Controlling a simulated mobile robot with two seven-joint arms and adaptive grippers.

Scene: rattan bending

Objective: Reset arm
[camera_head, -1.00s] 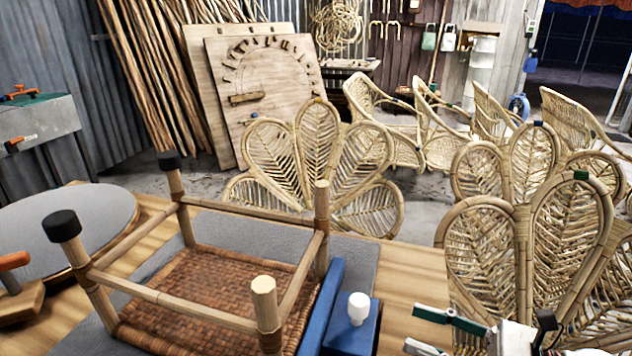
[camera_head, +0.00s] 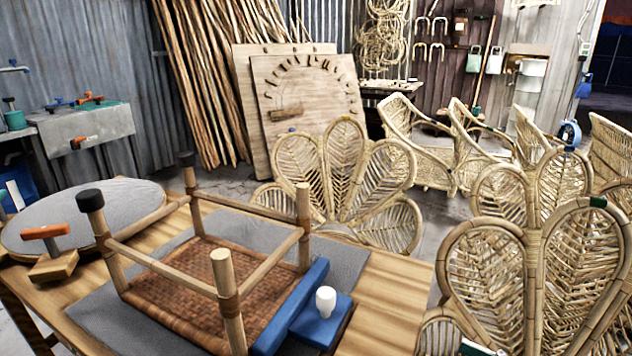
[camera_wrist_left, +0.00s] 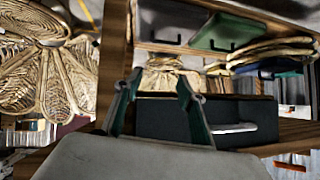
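An upside-down stool frame stands on the workbench in the head view, with a woven brown seat (camera_head: 205,290) and upright legs. Two legs have black caps (camera_head: 90,200); the front leg (camera_head: 228,290) has none. A blue fixture (camera_head: 320,325) with a white knob (camera_head: 326,299) sits against its right side. My left gripper (camera_wrist_left: 158,85) shows only in the left wrist view; its green-padded fingers are apart with nothing between them. A green and white sliver, seemingly my right gripper (camera_head: 477,349), shows at the bottom edge of the head view; its fingers are mostly hidden.
Rattan chair backs (camera_head: 540,270) stand close at the right, and another (camera_head: 345,180) stands behind the workbench (camera_head: 395,290). A round grey disc (camera_head: 80,215) and orange-handled tool (camera_head: 47,232) lie at left. A dark box (camera_wrist_left: 205,118) and shelves are before the left wrist.

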